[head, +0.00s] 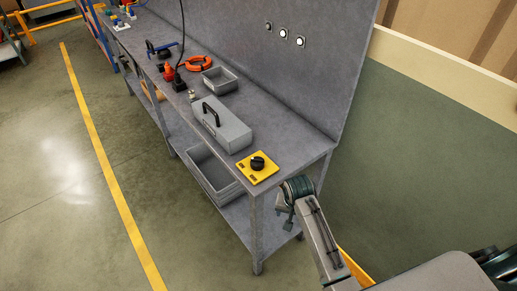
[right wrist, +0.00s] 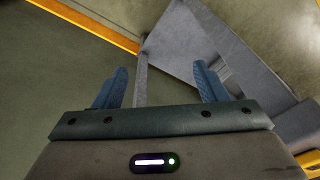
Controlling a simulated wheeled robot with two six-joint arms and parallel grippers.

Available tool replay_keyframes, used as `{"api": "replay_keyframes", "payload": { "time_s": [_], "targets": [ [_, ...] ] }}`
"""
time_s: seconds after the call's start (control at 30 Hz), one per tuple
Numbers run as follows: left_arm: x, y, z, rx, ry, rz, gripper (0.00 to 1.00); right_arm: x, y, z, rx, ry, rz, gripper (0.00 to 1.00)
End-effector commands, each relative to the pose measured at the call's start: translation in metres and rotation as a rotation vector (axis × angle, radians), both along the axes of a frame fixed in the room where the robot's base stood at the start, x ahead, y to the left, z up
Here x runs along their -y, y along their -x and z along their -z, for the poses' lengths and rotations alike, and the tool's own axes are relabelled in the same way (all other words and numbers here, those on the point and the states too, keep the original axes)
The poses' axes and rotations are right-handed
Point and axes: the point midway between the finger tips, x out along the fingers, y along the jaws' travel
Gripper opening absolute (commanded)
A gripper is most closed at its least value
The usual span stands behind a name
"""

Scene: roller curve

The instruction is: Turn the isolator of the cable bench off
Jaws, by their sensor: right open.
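The isolator is a yellow plate with a black rotary knob (head: 257,164), lying on the near right end of the grey cable bench (head: 315,152) in the head view. Which setting the knob points to is too small to tell. My right gripper (head: 283,210) is just off the bench's near end, right of and below the isolator in the picture, apart from it. In the right wrist view its two blue fingers (right wrist: 159,88) are spread with nothing held between them. My left gripper is out of view.
A grey toolbox (head: 222,124) with a black handle stands beside the isolator. Farther along are an open grey bin (head: 220,80) and an orange cable coil (head: 200,63). A back panel (head: 285,75) rises behind. A crate (head: 212,175) sits on the lower shelf.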

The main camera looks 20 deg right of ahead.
Motion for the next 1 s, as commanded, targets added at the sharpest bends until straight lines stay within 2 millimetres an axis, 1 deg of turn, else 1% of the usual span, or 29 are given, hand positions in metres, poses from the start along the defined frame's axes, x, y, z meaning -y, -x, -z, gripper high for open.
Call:
{"api": "replay_keyframes", "payload": {
  "time_s": [0.03, 0.07, 0.1, 0.2, 0.3, 0.37, 0.57, 0.67, 0.8, 0.9, 1.0],
  "targets": [
    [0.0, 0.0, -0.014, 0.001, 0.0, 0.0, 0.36, -0.002, -0.006, -0.033, 0.009, -0.005, 0.019, 0.66],
    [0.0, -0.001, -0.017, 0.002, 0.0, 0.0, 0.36, -0.003, -0.008, -0.047, 0.01, -0.008, 0.034, 0.66],
    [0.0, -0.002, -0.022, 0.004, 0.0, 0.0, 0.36, -0.004, -0.011, -0.064, 0.009, -0.012, 0.052, 0.66],
    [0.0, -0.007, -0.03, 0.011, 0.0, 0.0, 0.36, -0.008, -0.022, -0.102, 0.006, -0.025, 0.11, 0.66],
    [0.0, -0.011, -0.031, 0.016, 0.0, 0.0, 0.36, -0.012, -0.035, -0.117, -0.007, -0.037, 0.162, 0.66],
    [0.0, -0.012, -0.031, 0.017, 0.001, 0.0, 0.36, -0.015, -0.045, -0.123, -0.015, -0.045, 0.192, 0.66],
    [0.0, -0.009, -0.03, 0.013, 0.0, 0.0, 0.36, -0.026, -0.084, -0.144, -0.041, -0.065, 0.296, 0.66],
    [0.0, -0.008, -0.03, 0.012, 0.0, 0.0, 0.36, -0.033, -0.107, -0.158, -0.058, -0.076, 0.356, 0.66],
    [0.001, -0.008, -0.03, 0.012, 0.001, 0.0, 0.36, -0.046, -0.142, -0.186, -0.085, -0.088, 0.451, 0.66],
    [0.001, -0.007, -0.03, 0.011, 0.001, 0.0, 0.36, -0.054, -0.16, -0.203, -0.105, -0.091, 0.508, 0.66],
    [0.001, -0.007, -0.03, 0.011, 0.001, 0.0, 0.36, -0.059, -0.17, -0.215, -0.115, -0.091, 0.545, 0.66]
  ]
}}
